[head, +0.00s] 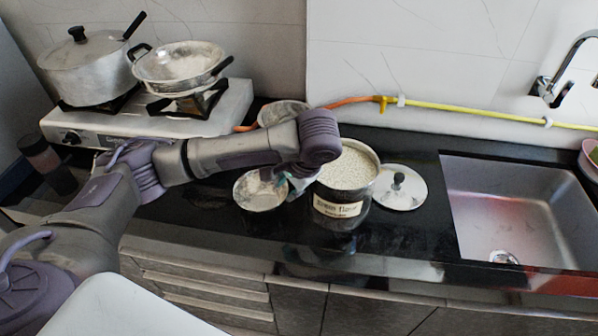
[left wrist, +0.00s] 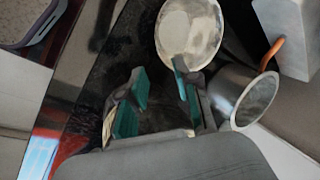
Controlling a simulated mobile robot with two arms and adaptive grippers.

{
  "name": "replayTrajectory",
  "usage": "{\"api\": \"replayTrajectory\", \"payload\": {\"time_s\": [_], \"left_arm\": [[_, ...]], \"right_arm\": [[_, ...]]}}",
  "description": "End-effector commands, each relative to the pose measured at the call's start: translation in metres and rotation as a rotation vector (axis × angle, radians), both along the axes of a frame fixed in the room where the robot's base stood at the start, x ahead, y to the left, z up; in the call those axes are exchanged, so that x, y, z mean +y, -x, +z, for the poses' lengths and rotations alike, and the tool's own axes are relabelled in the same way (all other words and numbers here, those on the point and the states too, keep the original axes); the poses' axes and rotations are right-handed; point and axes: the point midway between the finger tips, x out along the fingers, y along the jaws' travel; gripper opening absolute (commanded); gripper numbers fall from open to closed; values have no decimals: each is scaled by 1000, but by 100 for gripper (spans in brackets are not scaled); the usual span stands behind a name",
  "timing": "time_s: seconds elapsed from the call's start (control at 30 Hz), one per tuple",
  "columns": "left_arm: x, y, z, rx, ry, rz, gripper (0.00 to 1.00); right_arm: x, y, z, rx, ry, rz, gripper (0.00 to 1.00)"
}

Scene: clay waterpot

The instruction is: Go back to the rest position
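My left arm reaches in from the left over the dark counter. My left gripper (head: 300,184) is mostly hidden behind its wrist, between a pale-filled metal bowl (head: 260,190) and a labelled jar (head: 345,190) full of pale grains. In the left wrist view its teal fingertips (left wrist: 158,98) stand apart, and nothing is clearly gripped between them. The bowl (left wrist: 188,32) shows just beyond the fingers there. Whether the gripper touches the bowl or jar cannot be told. My right gripper is in neither view.
A metal lid (head: 402,190) with a dark knob lies right of the jar. A sink (head: 520,210) is farther right. A stove (head: 160,122) with a lidded pot (head: 88,68) and a pan (head: 180,65) stands at back left. Another metal vessel (head: 283,112) sits behind my arm.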

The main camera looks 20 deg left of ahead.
Motion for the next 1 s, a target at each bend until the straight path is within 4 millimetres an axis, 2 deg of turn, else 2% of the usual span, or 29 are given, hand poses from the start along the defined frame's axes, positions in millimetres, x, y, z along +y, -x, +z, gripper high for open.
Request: {"api": "replayTrajectory", "payload": {"time_s": [0.17,0.27,0.37,0.53,0.67,0.77,1.0], "left_arm": [[-1,0,-1,0,1,-1,31],[-9,6,-9,7,25,-25,31],[-35,20,-28,14,100,-87,31],[-93,63,-63,2,322,-196,31],[-117,95,-78,-41,480,-203,31],[-119,117,-87,-85,565,-159,31],[-82,156,-105,-162,593,-13,31]], "right_arm": [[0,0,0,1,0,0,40],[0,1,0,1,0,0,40],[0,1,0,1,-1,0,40],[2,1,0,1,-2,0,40],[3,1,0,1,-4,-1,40],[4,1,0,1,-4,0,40],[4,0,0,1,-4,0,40]]}}
